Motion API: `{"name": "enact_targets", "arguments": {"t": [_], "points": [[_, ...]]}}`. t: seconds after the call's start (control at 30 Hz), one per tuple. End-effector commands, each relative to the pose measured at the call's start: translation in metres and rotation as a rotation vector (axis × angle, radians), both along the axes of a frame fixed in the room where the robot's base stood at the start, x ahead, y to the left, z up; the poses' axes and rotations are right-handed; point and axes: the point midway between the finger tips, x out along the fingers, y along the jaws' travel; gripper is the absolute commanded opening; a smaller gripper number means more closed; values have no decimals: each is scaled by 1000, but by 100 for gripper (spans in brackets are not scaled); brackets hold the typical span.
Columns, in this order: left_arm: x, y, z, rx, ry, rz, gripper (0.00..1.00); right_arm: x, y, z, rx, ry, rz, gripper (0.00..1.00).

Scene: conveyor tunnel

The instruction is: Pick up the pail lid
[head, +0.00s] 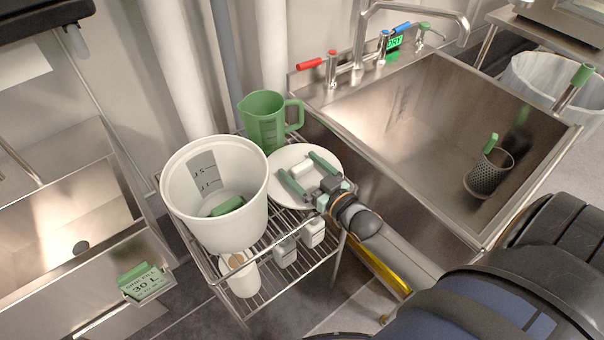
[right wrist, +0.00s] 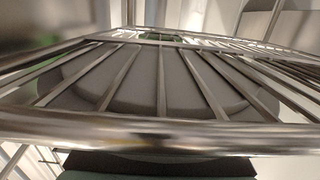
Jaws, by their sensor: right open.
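The white round pail lid (head: 290,154) lies flat on the wire rack, right of the white pail (head: 180,190). A small pale block, seemingly its handle, stands near its middle. My right gripper (head: 297,163) is open over the lid, with one green finger on each side of the block. I cannot tell whether the fingers touch the lid. In the right wrist view, a grey disc (right wrist: 145,85), seemingly the lid, shows behind the rack's wires. A teal part of my gripper shows at the bottom edge there. My left gripper is not in view.
A green jug (head: 264,122) stands behind the lid. A green object (head: 227,206) lies in the pail. A white cup (head: 239,276) and small white containers (head: 312,231) sit lower in the rack (head: 277,280). A steel sink (head: 410,130) is at right.

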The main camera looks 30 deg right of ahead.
Motion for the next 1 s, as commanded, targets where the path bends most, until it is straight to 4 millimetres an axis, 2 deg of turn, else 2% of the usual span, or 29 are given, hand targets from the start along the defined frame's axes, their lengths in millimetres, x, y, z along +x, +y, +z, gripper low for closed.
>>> {"name": "enact_targets", "arguments": {"t": [0.27,0.9,1.0], "points": [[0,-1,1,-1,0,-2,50,2,0,0,1,0,0,98],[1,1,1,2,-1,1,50,2,0,0,0,0,0,26],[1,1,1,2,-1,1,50,2,0,0,0,-1,0,18]]}}
